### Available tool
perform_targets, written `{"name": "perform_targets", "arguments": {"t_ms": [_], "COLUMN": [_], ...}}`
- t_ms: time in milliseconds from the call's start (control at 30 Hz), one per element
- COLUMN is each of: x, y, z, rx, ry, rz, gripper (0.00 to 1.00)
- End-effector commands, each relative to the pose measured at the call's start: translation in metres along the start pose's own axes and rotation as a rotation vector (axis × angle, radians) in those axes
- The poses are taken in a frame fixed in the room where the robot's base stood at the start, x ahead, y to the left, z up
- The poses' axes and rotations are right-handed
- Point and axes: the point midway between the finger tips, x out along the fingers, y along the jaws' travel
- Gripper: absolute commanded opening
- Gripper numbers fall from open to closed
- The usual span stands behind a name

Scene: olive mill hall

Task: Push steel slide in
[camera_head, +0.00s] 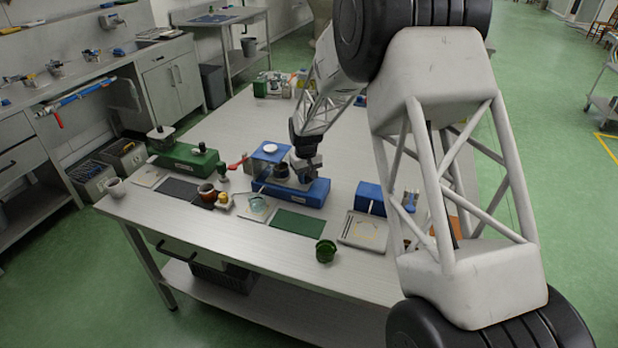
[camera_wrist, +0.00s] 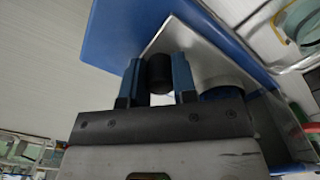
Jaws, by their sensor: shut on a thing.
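A blue-based device (camera_head: 308,194) stands on the long table, with a blue block and a round white top at its left end. My gripper (camera_head: 306,172) reaches down over its right part from behind. In the wrist view my gripper (camera_wrist: 158,80) has its two blue-padded fingers on either side of a black round knob (camera_wrist: 158,70), shut on it. A flat steel plate (camera_wrist: 182,38), seemingly the steel slide, lies just beyond the knob, over the blue base (camera_wrist: 120,28). The knob's join to the plate is hidden, and how far the slide stands out cannot be told.
A green device (camera_head: 184,157) stands to the left, and a blue box (camera_head: 369,198) to the right. A brown cup (camera_head: 207,193), a green mat (camera_head: 299,223), a tray (camera_head: 362,232) and a green jar (camera_head: 325,250) lie towards the front edge. The table behind is mostly clear.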

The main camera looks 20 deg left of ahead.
Motion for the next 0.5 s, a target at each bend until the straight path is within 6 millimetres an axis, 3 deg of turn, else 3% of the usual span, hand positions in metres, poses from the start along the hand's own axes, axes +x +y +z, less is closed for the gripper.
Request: {"name": "perform_targets", "arguments": {"t_ms": [33, 200, 500], "x": [-0.0001, -0.0001, -0.0007], "y": [0.0, 0.0001, 0.0001], "z": [-0.0001, 0.0, 0.0001], "rx": [0.0, 0.0, 0.0], "ry": [0.001, 0.001, 0.001], "rz": [0.0, 0.0, 0.0], "gripper": [0.28, 0.52, 0.52]}}
